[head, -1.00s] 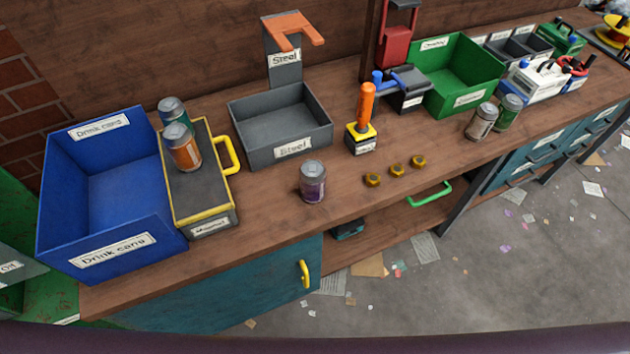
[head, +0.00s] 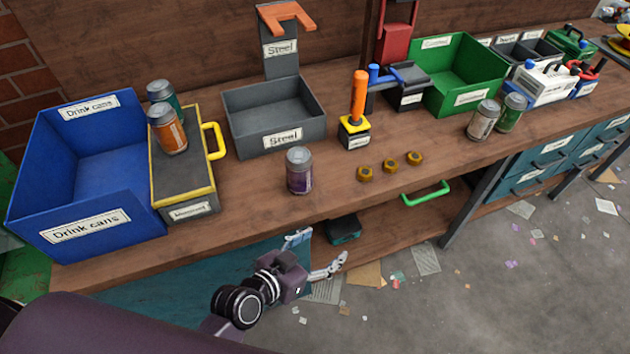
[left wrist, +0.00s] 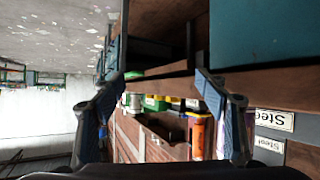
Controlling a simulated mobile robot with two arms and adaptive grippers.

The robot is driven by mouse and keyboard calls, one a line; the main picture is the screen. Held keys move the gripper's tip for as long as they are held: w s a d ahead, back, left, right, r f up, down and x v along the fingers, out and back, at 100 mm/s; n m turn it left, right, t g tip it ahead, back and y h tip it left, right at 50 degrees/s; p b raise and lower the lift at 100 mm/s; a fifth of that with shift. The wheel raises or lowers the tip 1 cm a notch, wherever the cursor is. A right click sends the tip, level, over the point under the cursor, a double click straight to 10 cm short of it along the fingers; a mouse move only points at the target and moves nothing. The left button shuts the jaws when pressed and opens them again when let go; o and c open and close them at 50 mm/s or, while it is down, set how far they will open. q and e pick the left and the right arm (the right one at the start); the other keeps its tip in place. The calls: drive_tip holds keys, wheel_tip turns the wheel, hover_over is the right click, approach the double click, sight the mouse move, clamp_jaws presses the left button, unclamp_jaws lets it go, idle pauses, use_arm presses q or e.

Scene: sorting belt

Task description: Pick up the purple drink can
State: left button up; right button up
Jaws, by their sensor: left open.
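The purple drink can (head: 299,172) stands upright on the wooden bench, in front of the grey steel bin. My left gripper (head: 318,252) is open and empty, in front of the bench's front edge and apart from the can, lower in the picture. Its two fingers also frame the left wrist view (left wrist: 162,84), with the bench edge and items on it beyond. My right gripper is not in view.
A blue drink cans bin (head: 85,230) and a yellow-edged case (head: 188,190) bearing two cans stand left. The steel bin (head: 276,142), an orange-handled joystick (head: 357,100) and several brass nuts (head: 390,166) are near the purple can. Bench in front of it is clear.

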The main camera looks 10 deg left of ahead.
sight(297, 179)
use_arm(q)
drive_tip(key=w+d+r+t, duration=0.2)
drive_tip(key=w+r+t, duration=0.15)
drive_tip(key=r, duration=0.55)
drive_tip(key=w+a+n+t+y, duration=0.1)
drive_tip(key=a+y, duration=0.1)
drive_tip(key=a, duration=0.1)
drive_tip(key=w+a+n+t+y, duration=0.1)
drive_tip(key=a+n+y, duration=0.1)
drive_tip(key=a, duration=0.1)
drive_tip(key=w+a+n+t+y, duration=0.1)
drive_tip(key=w+a+n+y, duration=0.1)
drive_tip(key=a, duration=0.2)
drive_tip(key=shift+w+f+t+y, duration=0.1)
drive_tip(key=shift+f+t+y, duration=0.15)
drive_tip(key=shift+f+y, duration=0.15)
drive_tip(key=shift+w+a+n, duration=0.1)
drive_tip(key=shift+w+n, duration=0.2)
drive_tip(key=w, duration=0.3)
drive_tip(key=w+r, duration=0.1)
drive_tip(key=w, duration=0.2)
drive_tip(key=shift+a+r+p, duration=0.15)
drive_tip(key=shift+p, duration=0.15)
drive_tip(key=shift+w, duration=0.5)
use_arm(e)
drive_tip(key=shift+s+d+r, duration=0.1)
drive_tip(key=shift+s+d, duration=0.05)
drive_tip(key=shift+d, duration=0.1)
